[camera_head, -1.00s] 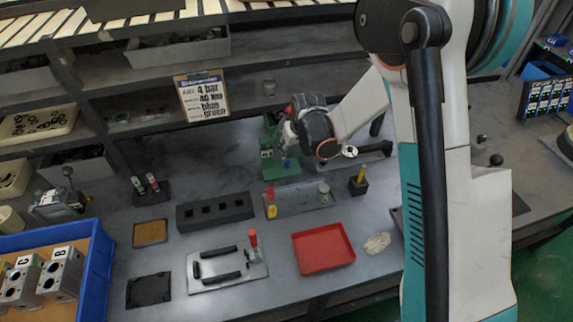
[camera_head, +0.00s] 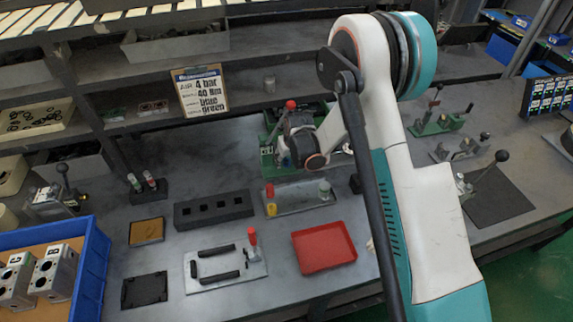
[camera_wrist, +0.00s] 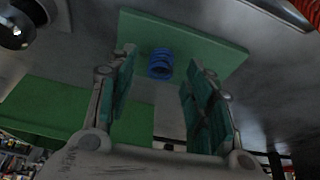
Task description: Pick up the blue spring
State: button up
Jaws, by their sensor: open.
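The blue spring (camera_wrist: 161,63) stands on a green plate (camera_wrist: 205,32) in the wrist view. My gripper (camera_wrist: 162,72) is open, with one finger on each side of the spring in the picture and visible gaps to it. I cannot tell whether the fingertips are level with the spring. In the head view my gripper (camera_head: 283,155) is over the green fixture (camera_head: 268,162) at the back of the bench. There my wrist and gripper mostly hide the spring.
A plate with red and yellow pieces (camera_head: 300,199) lies just in front. A black block with square holes (camera_head: 213,210), a red tray (camera_head: 322,248) and a plate with black handles (camera_head: 226,268) lie nearer. A sign (camera_head: 200,92) stands behind. A red knob (camera_head: 291,104) is close to my wrist.

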jog(key=shift+w+f, duration=0.15)
jog(key=shift+f, duration=0.15)
jog(key=c, duration=1)
jog(key=shift+r, duration=0.1)
jog(key=shift+r, duration=0.5)
jog(key=p+v, duration=0.1)
jog(key=v, duration=0.2)
jog(key=shift+f, duration=0.1)
jog(key=s+d, duration=0.1)
jog(key=s, duration=0.3)
jog(key=s+d, duration=0.1)
jog(key=s, duration=0.4)
jog(key=s+d, duration=0.2)
jog(key=s, duration=0.3)
jog(key=shift+s+f, duration=0.2)
jog(key=shift+s, duration=0.05)
jog(key=shift+s+d+b, duration=0.2)
jog(key=shift+s+b, duration=0.35)
jog(key=shift+b, duration=0.2)
jog(key=shift+s+d+r, duration=0.1)
jog(key=shift+s, duration=0.25)
